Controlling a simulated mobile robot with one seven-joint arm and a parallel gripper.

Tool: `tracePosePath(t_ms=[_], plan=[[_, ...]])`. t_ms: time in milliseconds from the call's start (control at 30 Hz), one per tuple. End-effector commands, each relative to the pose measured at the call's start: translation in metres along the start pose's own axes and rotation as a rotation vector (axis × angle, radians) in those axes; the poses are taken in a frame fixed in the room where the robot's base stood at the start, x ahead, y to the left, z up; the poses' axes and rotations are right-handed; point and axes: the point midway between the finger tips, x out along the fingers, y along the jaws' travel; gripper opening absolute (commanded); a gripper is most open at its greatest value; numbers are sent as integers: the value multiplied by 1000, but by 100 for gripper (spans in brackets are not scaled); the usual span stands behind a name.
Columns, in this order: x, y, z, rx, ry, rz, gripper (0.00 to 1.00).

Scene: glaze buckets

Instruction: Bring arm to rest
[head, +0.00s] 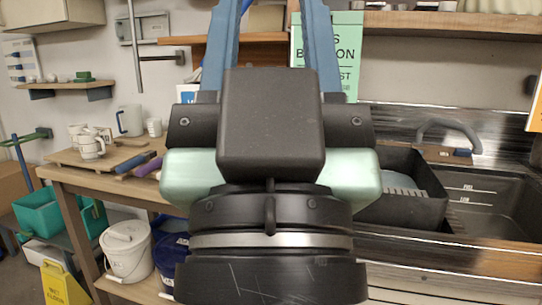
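My gripper (270,12) fills the middle of the head view, very close to the camera, with its dark wrist below and its two blue fingers pointing up. The fingers stand well apart, and nothing shows between the parts in view. Their tips are cut off by the top edge. The gripper hides the middle of the scene behind it, including part of the workbench and the sink's left side.
A wooden workbench (85,176) with cups and a jug (130,120) stands at left. A white bucket (127,250), a blue bucket (172,262) and a yellow floor sign (60,287) are low at left. A dark sink (490,200) with a black tub (405,205) is at right.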

Motion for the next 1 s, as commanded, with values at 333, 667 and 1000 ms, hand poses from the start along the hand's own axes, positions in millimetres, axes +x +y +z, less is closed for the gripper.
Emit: tracePosePath(t_ms=[333, 667, 1000], plan=[[91, 0, -85, 0, -1, -1, 46], [160, 0, -150, 1, -1, -1, 46], [181, 0, -171, 1, -1, -1, 46]])
